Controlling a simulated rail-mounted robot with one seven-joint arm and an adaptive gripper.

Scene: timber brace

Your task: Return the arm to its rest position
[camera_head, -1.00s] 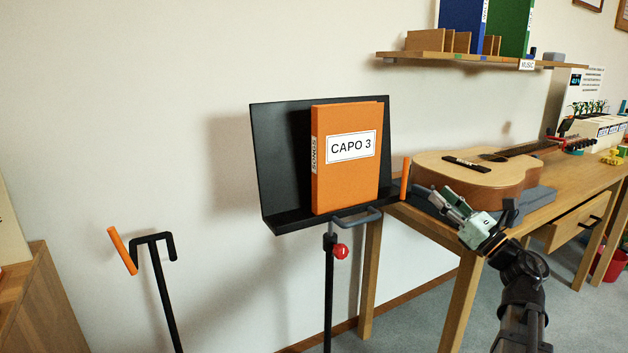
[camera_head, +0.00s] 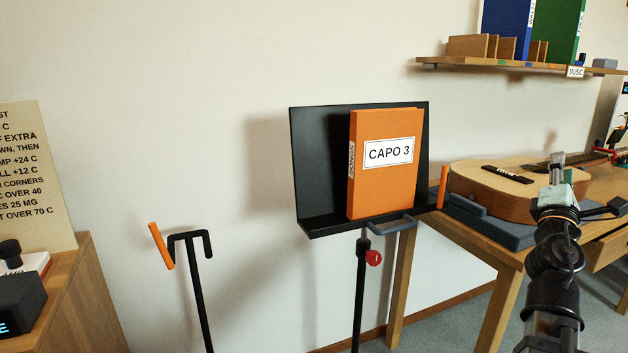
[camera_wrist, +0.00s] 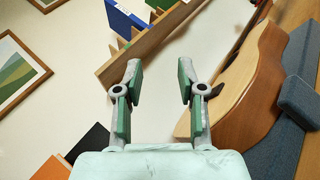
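My gripper (camera_head: 557,168) is at the right of the head view, raised in front of the guitar (camera_head: 500,188) and the desk. In the wrist view my gripper (camera_wrist: 157,82) has its two green-padded fingers apart with nothing between them. The guitar body (camera_wrist: 250,85) shows to the right of the fingers there; I cannot tell the exact gap. In the head view the fingers overlap the guitar, and the arm hides part of the guitar and desk.
An orange songbook (camera_head: 385,170) stands on the black music stand (camera_head: 318,180). A wall shelf (camera_head: 500,66) holds binders. A black stand with an orange bar (camera_head: 190,240) is at left, near a wooden cabinet (camera_head: 85,310). The desk (camera_head: 480,245) is at right. Wall space left of the music stand is clear.

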